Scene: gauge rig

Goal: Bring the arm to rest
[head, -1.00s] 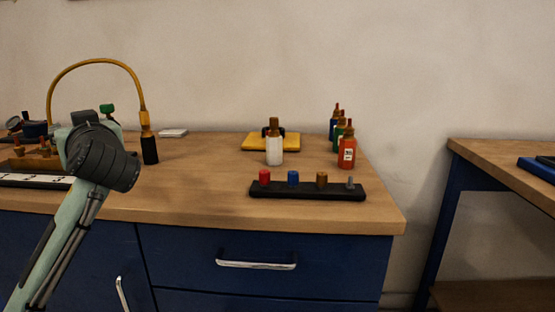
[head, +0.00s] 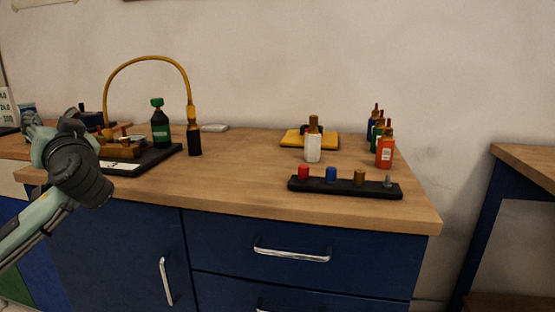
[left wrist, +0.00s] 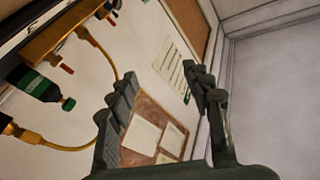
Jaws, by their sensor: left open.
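My left arm comes in at the left edge of the head view, with its gripper (head: 48,128) raised in front of the left part of the bench. In the left wrist view the two fingers of this gripper (left wrist: 156,76) stand wide apart with nothing between them. Past them that view shows a wall with a board and papers. The gauge rig (head: 160,157), a dark base with a brass block, stands on the bench just right of the gripper. A green-capped bottle (head: 160,128) stands on it, and a yellow hose (head: 146,60) arches over it. My right gripper is not in view.
The wooden bench (head: 240,180) holds a black rack with coloured caps (head: 345,187), a white bottle (head: 313,147), a yellow tray (head: 293,139) and a red bottle (head: 385,150). The bench top between rig and rack is clear. Another bench (head: 530,160) stands at the right.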

